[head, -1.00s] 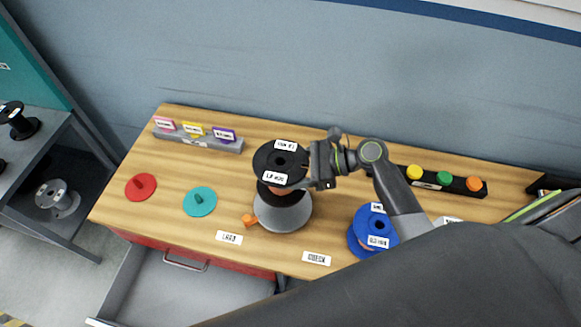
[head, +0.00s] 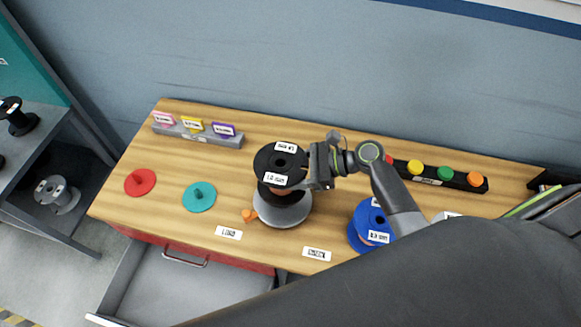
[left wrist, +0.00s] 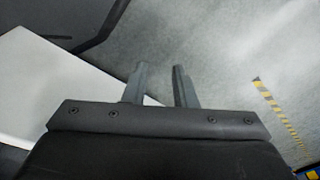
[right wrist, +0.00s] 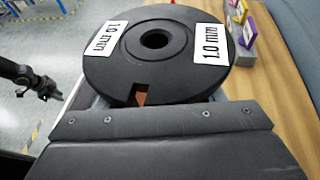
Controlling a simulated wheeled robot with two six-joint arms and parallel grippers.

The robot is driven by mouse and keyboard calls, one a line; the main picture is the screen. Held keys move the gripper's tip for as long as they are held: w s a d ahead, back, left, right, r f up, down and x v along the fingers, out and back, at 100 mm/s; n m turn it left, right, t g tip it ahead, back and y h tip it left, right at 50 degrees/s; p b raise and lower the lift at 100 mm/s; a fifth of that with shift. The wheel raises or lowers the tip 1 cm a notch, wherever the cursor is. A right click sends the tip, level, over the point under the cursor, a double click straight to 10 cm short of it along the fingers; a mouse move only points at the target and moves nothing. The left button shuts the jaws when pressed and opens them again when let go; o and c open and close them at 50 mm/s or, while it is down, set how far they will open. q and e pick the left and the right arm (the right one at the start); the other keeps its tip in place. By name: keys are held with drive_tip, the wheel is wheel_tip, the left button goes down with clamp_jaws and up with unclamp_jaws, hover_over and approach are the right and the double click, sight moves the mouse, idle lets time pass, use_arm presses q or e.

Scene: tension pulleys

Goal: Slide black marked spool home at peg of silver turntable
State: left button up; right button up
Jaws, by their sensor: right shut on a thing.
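The black spool (head: 279,158), with white labels on its top flange, is upright over the silver turntable (head: 290,218). My right gripper (head: 313,172) is shut on the spool from the right side. The right wrist view shows the spool (right wrist: 120,60) close up, with "1.0 mm" labels, a centre hole and a notch showing copper. The flange mostly hides the fingers there. The turntable's peg is hidden under the spool, and I cannot tell whether the spool rests on the disc. My left gripper (left wrist: 160,88) is open and empty over the floor, outside the head view.
An orange knob (head: 249,215) sticks out at the turntable's left. Teal (head: 199,202) and red (head: 140,183) peg discs lie further left. A blue spool (head: 362,243) stands at right. Racks with coloured pieces line the back. A drawer (head: 190,285) is open in front.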

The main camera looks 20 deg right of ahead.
idle(0.7)
drive_tip(key=shift+p, duration=0.5)
drive_tip(key=shift+f, duration=0.2)
drive_tip(key=shift+f+b, duration=0.5)
drive_tip(key=shift+f, duration=0.7)
drive_tip(key=shift+f, duration=0.1)
drive_tip(key=shift+p, duration=0.35)
drive_tip(key=shift+f, duration=0.2)
idle(0.3)
drive_tip(key=shift+f+b, duration=0.65)
drive_tip(key=shift+f, duration=0.65)
